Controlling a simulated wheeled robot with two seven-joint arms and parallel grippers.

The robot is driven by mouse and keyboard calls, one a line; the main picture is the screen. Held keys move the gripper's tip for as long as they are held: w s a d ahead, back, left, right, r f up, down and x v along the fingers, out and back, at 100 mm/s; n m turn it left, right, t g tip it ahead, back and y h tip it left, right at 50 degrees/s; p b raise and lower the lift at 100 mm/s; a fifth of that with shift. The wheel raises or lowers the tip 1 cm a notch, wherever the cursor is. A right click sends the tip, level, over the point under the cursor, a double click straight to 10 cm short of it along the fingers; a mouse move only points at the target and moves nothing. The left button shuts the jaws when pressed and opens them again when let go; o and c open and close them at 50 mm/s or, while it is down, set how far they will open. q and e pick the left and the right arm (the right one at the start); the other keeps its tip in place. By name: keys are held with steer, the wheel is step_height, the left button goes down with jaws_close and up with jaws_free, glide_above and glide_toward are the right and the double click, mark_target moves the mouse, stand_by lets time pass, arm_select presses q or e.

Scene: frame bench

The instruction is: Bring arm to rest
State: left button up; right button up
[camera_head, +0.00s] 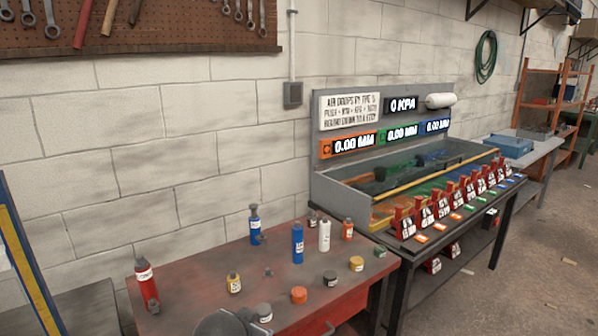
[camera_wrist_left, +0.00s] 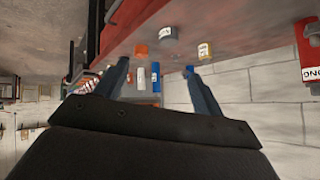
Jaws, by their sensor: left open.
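My left gripper (camera_wrist_left: 157,68) shows in the left wrist view with its two fingers spread apart. Nothing is held between them; a white bottle (camera_wrist_left: 141,77) and a blue bottle (camera_wrist_left: 155,77) show beyond the gap. In the head view, a dark rounded part at the bottom edge appears to be mine, at the front of the red table (camera_head: 297,327); the fingers cannot be made out there. My right gripper is in neither view.
A bench with a grey trough (camera_head: 345,195) and several red levers stands right.

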arm_select(q)
steer(key=s+a+f+n+g, duration=0.1)
steer(key=s+a+f+g, duration=0.1)
steer(key=s+f, duration=1.1)
steer(key=s+a+f+n+g, duration=0.2)
steer(key=s+f+g, duration=0.3)
steer(key=s+f, duration=0.7)
steer(key=s, duration=0.5)
steer(key=shift+s+f, duration=0.35)
steer(key=shift+s, duration=0.05)
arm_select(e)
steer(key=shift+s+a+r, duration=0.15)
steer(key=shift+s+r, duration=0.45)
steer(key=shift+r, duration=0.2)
